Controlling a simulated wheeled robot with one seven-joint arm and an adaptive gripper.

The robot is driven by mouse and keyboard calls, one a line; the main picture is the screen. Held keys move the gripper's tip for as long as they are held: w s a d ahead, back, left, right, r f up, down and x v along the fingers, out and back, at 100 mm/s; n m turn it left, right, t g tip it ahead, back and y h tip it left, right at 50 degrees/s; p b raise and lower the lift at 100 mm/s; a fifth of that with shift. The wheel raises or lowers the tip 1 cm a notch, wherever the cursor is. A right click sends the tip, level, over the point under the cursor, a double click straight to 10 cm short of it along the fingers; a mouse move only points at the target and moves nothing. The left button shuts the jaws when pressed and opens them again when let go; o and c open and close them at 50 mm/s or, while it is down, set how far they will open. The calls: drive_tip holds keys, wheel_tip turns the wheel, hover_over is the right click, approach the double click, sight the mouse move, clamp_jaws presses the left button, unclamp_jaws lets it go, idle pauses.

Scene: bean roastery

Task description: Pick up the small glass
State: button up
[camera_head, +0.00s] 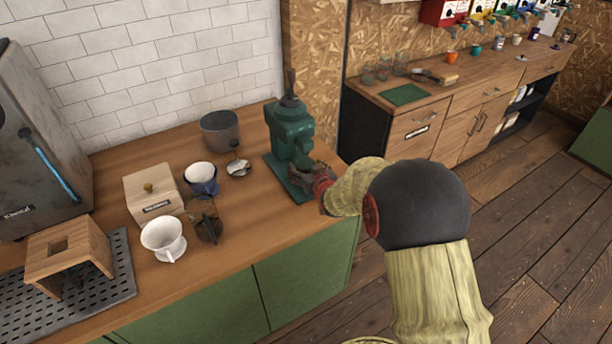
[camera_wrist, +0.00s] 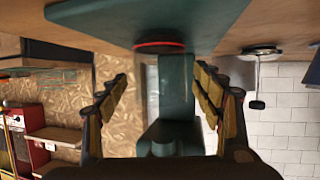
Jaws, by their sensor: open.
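My gripper (camera_head: 312,176) is open at the front of the green grinder (camera_head: 291,130), low over its base. In the wrist view, which looks upside down, its two fingers (camera_wrist: 162,92) stand either side of the grinder's green column (camera_wrist: 177,90). A faint, see-through upright shape (camera_wrist: 151,85) shows between the fingers below a red ring (camera_wrist: 160,45) on the grinder's base; it may be the small glass, but I cannot tell for sure. In the head view my gripper and arm hide that spot. Nothing is visibly gripped.
A dark grey pot (camera_head: 220,131), a blue-and-white cup (camera_head: 201,179), a white dripper (camera_head: 163,239) and a wooden box (camera_head: 153,194) stand left of the grinder on the wooden counter (camera_head: 240,225). Several clear glasses stand on the far counter (camera_head: 470,82).

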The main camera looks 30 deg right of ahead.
sight(303, 164)
drive_tip(key=b+x, duration=0.1)
drive_tip(key=x, duration=0.3)
drive_tip(key=shift+w, duration=0.25)
drive_tip(key=shift+c, duration=0.5)
drive_tip(key=c, duration=1.4)
drive_tip(key=shift+c, duration=0.2)
drive_tip(key=shift+c, duration=0.8)
